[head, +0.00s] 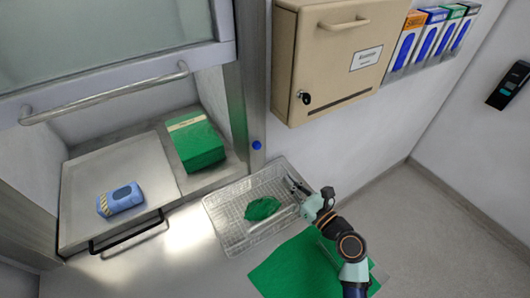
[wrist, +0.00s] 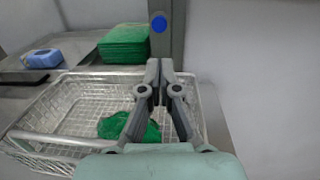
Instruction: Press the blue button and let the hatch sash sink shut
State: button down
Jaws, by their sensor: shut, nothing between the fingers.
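The blue button (head: 257,145) sits on the metal post at the right of the hatch opening. In the wrist view the blue button (wrist: 159,24) shows just above my fingertips, with a gap I cannot measure. The hatch sash (head: 110,50), a glazed panel with a long bar handle (head: 105,95), is raised above the opening. My gripper (head: 290,182) is shut and empty, over the right side of the wire basket. In the wrist view my gripper (wrist: 159,66) points toward the post, its tips below the button.
A wire basket (head: 215,205) holds a crumpled green cloth (head: 263,208). Inside the hatch are a green stack (head: 196,142) and a blue pack (head: 122,198). A beige cabinet (head: 330,70) hangs right of the post. A green sheet (head: 290,272) lies near my arm.

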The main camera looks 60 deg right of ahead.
aim_at(259, 147)
jog(key=x, duration=1.3)
jog(key=shift+w, duration=0.15)
jog(key=shift+w+d+p, duration=0.1)
jog(key=shift+p, duration=0.2)
